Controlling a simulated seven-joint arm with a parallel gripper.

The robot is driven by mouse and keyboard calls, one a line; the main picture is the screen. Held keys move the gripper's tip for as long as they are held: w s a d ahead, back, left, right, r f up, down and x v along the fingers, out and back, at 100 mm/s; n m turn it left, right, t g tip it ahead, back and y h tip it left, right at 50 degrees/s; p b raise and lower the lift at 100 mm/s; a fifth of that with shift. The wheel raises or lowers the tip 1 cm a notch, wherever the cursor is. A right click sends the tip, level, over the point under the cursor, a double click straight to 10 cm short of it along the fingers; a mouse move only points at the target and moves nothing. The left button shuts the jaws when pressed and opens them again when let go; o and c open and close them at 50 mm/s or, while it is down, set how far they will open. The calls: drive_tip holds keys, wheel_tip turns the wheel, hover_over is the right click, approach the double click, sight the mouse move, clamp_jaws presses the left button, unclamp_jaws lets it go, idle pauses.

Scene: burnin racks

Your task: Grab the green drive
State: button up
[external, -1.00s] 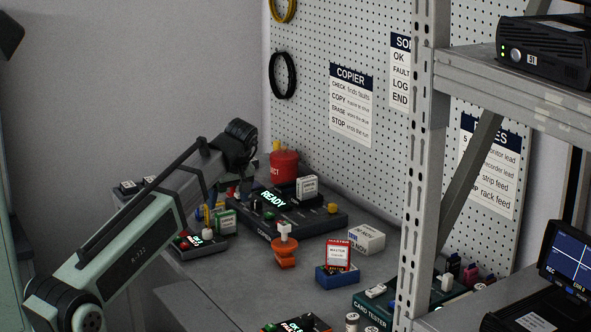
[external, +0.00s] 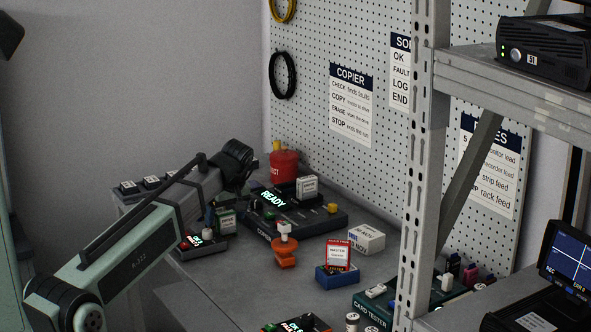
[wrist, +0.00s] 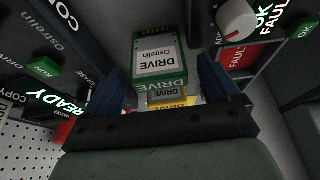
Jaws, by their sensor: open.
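The green drive (wrist: 158,62) has a white label reading DRIVE and Ostrelin. In the wrist view it lies between and slightly ahead of the two blue fingers of my gripper (wrist: 156,78), which are open with a gap on each side. In the external view the green drive (external: 227,221) stands left of the copier, just below my wrist. My fingers are mostly hidden by my arm there. I cannot tell whether a finger touches the drive.
A yellow drive (wrist: 172,102) sits right beside the green one. The copier (external: 300,218) with its lit READY sign stands close on one side, a small tester box with a knob (wrist: 236,20) on the other. A red canister (external: 284,166) stands behind.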

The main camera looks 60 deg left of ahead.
drive_tip(key=c, duration=1.1)
